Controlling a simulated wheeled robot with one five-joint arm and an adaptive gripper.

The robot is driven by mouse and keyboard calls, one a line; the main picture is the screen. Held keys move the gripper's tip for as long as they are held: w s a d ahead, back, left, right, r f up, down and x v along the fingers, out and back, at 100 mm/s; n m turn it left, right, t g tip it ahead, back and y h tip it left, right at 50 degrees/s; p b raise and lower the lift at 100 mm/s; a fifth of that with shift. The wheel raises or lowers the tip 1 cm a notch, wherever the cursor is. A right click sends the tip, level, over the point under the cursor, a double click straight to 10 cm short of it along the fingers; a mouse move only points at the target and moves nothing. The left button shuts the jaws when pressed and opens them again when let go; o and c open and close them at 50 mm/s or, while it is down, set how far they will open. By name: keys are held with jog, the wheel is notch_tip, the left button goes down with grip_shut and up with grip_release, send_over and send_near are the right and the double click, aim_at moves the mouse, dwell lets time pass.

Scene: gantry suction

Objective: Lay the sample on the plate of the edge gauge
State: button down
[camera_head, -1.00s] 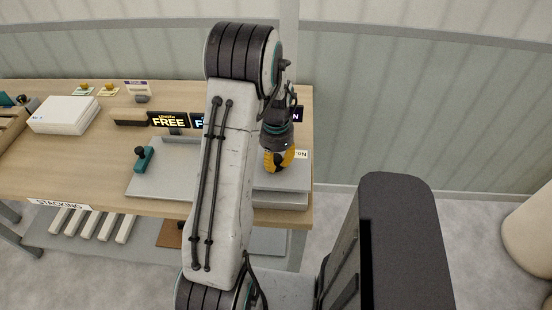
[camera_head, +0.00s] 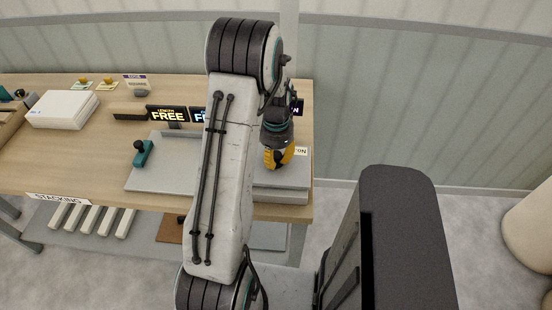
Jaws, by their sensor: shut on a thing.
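My gripper (camera_head: 278,158), with yellow fingers, points down over the grey plate at the right end of the bench. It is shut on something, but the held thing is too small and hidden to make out. A grey plate (camera_head: 282,178) lies under the gripper, and my arm covers its left part. Another grey plate (camera_head: 155,178) with a teal block with a black knob (camera_head: 143,153) lies left of my arm. I cannot tell which plate belongs to the edge gauge. No sample can be made out.
Dark displays, one reading "FREE" (camera_head: 167,114), stand behind the plates. A white stack (camera_head: 62,109) lies at the left on the wooden bench (camera_head: 60,165). A "STACKING" label (camera_head: 58,199) is on the front edge. Pale bars (camera_head: 100,220) lie on the lower shelf.

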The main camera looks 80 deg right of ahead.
jog(key=shift+f+b, duration=0.3)
jog(key=shift+f, duration=0.05)
jog(key=c, duration=0.9)
grip_release()
notch_tip(320, 180, up, 12)
jog(key=shift+d+r, duration=0.1)
